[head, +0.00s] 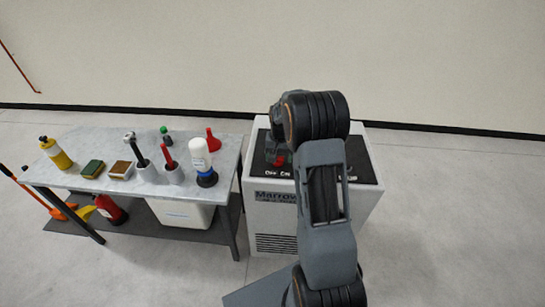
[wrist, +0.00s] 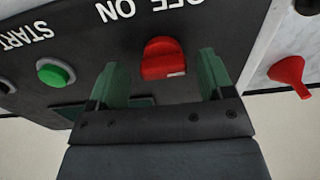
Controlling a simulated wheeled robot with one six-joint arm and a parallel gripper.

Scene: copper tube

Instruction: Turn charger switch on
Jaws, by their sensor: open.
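The charger (head: 270,225) is a pale box with a dark top panel and "Marrow" lettering. Its red switch (wrist: 163,58) sits on the dark panel below the OFF and ON labels, which appear upside down in the wrist view. A small pale mark shows on the switch's lower right edge there. The switch is partly seen in the head view (head: 280,161). My gripper (wrist: 161,80) is open, with one green finger on each side of the switch and a visible gap to each. I cannot tell which label the switch points to.
A green START button (wrist: 55,72) is on the same panel. A workbench (head: 75,180) beside the charger holds bottles, sponges, tools in cups and a red funnel (head: 213,140); the funnel also shows in the wrist view (wrist: 288,72). Floor at the right is clear.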

